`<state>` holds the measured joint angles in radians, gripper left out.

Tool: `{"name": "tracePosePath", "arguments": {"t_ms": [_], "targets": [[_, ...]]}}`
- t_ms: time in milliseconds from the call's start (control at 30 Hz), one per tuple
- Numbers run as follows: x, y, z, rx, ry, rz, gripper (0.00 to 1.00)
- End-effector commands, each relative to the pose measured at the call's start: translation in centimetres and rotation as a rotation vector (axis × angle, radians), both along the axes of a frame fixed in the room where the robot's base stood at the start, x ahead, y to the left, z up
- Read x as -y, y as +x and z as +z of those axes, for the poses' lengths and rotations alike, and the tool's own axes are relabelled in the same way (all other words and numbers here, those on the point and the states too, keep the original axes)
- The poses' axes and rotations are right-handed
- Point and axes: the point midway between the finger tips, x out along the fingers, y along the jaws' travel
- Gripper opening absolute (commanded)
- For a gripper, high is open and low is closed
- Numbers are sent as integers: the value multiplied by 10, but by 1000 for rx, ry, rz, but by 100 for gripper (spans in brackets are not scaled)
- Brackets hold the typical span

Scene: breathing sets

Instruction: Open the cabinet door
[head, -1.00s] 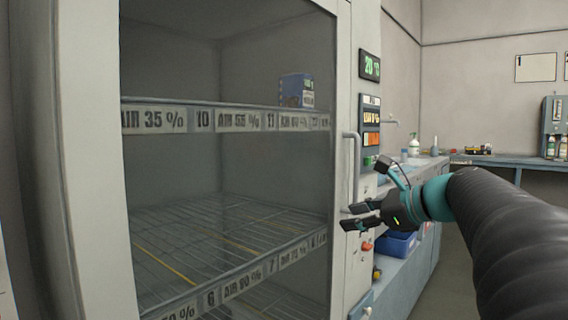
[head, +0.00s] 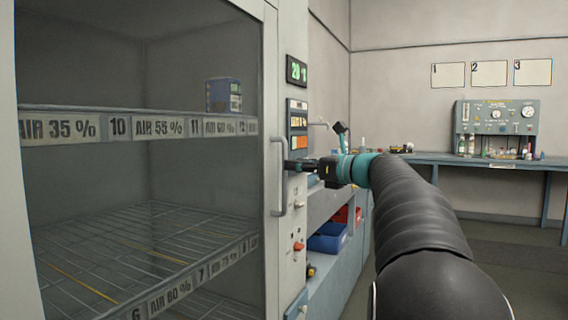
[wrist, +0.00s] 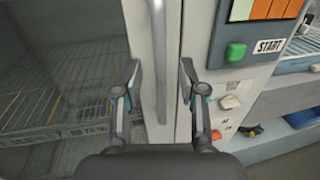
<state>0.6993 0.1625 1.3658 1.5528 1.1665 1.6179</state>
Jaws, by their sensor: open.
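The cabinet door (head: 272,80) is a glass panel in a pale frame and looks closed. Its vertical grey bar handle (head: 280,178) is on the right side of the frame. In the wrist view the handle (wrist: 159,60) runs down between my two fingers, nearer the left one. My gripper (head: 290,165) is at the handle's height, its fingertips at or beside the bar. In the wrist view my gripper (wrist: 162,82) is open, one finger on each side of the handle. I cannot tell whether either finger touches it.
A control panel with a green START button (wrist: 236,52) is right of the handle. Behind the glass are wire shelves and a blue box (head: 224,95). A blue bin (head: 328,238) sits under the side counter. Open floor lies at the right.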

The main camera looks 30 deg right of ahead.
Motion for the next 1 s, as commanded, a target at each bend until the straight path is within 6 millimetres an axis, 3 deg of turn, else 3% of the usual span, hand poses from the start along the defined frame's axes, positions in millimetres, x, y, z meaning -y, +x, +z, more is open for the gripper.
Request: {"name": "tracePosePath", "arguments": {"t_ms": [300, 700, 867, 1000], "targets": [[-18, 36, 1, 0, -2, 0, 41], [-21, 41, 0, 0, -1, -1, 41], [-21, 41, 0, 0, -1, -1, 1], [-21, 41, 0, 0, -1, -1, 0]]}}
